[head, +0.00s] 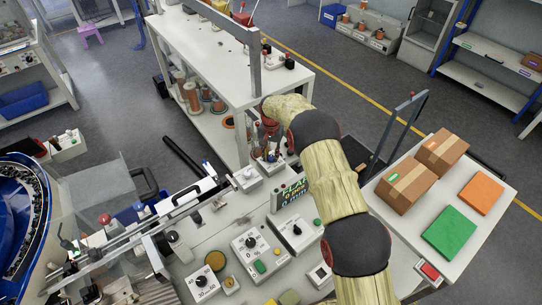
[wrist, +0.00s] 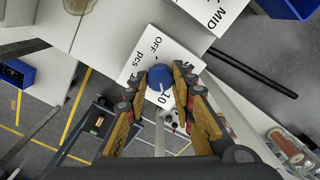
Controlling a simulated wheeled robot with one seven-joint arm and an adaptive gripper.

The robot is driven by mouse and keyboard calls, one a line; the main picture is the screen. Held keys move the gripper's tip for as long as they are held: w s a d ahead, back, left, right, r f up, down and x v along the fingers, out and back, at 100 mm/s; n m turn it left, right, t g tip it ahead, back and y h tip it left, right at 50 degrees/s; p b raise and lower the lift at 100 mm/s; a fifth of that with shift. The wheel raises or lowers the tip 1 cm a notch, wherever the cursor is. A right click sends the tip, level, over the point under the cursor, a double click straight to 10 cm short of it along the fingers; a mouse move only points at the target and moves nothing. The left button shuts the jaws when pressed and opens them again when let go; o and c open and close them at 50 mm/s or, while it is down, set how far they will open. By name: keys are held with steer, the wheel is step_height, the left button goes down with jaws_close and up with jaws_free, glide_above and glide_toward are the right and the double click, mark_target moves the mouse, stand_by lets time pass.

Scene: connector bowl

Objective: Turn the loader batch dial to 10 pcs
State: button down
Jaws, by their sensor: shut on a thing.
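In the wrist view a blue dial knob (wrist: 159,73) sits on a white panel (wrist: 134,68) printed with "OFF", "pcs" and "10". My gripper (wrist: 160,79) is shut on the knob, one finger on each side of it. A pale pointer mark on the knob appears to face the "10" side, but its exact alignment is too small to tell. In the head view my gripper (head: 270,133) is at the far side of the bench, partly behind my arm. The dial cannot be made out there.
A blue bowl feeder (head: 22,215) stands at the left. Cardboard boxes (head: 407,186) and a green pad (head: 449,233) lie on a side table at the right.

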mark_target(271, 157)
steer(key=c, duration=1.5)
jaws_free()
steer(key=shift+r, duration=0.1)
step_height(271, 157, up, 12)
steer(key=shift+f, duration=0.1)
